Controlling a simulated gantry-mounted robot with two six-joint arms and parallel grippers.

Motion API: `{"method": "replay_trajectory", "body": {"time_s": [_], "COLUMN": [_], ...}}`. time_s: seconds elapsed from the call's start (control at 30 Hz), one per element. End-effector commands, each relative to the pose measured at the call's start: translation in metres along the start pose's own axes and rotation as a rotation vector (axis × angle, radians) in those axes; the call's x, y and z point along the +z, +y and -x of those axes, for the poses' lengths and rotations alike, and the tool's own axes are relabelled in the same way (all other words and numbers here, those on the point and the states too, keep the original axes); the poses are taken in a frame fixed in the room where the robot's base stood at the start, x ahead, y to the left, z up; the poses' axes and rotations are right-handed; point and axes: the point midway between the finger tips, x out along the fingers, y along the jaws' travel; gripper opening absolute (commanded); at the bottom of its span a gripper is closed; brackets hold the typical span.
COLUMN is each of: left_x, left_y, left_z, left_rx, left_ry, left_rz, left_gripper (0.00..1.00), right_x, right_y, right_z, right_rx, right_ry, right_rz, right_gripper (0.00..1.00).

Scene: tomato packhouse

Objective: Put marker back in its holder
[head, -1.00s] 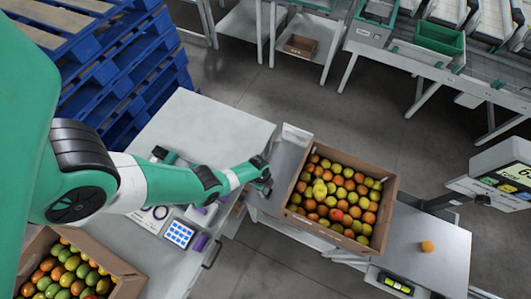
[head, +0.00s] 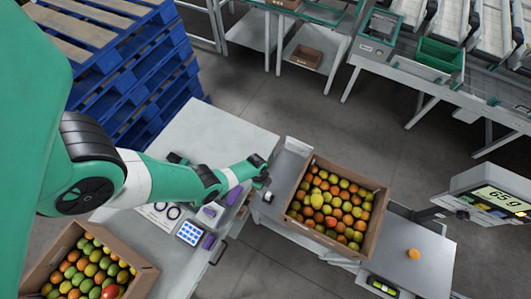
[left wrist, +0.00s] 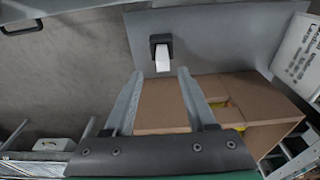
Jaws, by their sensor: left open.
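My left gripper (head: 262,174) is open, above the grey surface between the table and the fruit box. In the left wrist view its two fingers (left wrist: 160,73) are apart with nothing held between them. A small black piece with a white part (left wrist: 162,52) lies just beyond the fingertips on a grey surface. It also shows as a small white-and-dark piece (head: 268,197) below the gripper in the head view. I cannot tell whether it is the marker, the holder or both. My right gripper is not in view.
A cardboard box of mixed tomatoes (head: 312,240) stands right of the gripper, its wall close by in the wrist view. Purple items and a blue-buttoned pad (head: 190,233) lie on the table (head: 205,128). Another fruit box (head: 140,277) is at lower left. A scale display (head: 500,199) stands right.

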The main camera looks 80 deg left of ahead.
Motion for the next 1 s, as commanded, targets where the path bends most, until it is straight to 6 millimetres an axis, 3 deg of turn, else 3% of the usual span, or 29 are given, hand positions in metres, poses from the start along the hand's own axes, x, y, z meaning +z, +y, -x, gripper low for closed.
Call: {"method": "replay_trajectory", "body": {"time_s": [0.07,0.47,0.57,0.63,0.77,0.8,0.87,0.9,0.97,1.0], "left_x": [0.000,0.000,-0.011,-0.031,-0.100,-0.127,-0.168,-0.194,-0.233,-0.257], "left_y": [0.000,-0.001,-0.019,-0.050,-0.133,-0.158,-0.188,-0.203,-0.219,-0.224], "left_z": [0.008,0.007,0.015,0.033,0.103,0.135,0.186,0.223,0.282,0.323], "left_rx": [0.001,-0.002,-0.043,-0.117,-0.338,-0.413,-0.520,-0.586,-0.676,-0.729], "left_ry": [0.000,0.000,0.014,0.042,0.162,0.218,0.315,0.385,0.502,0.586], "left_rz": [0.000,0.000,0.005,0.014,0.055,0.073,0.099,0.116,0.141,0.157], "left_gripper": [0.57,0.57,0.57,0.57,0.57,0.57,0.57,0.57,0.57,0.57], "right_x": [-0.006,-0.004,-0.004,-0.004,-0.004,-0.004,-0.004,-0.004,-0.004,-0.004], "right_y": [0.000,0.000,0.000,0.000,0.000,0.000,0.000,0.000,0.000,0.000], "right_z": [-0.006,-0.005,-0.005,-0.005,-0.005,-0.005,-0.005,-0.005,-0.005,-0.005], "right_rx": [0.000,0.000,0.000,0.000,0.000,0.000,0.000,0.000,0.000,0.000], "right_ry": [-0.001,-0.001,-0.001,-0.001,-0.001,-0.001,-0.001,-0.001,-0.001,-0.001], "right_rz": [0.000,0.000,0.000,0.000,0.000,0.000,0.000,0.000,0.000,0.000], "right_gripper": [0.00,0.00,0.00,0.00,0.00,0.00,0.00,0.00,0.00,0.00]}}
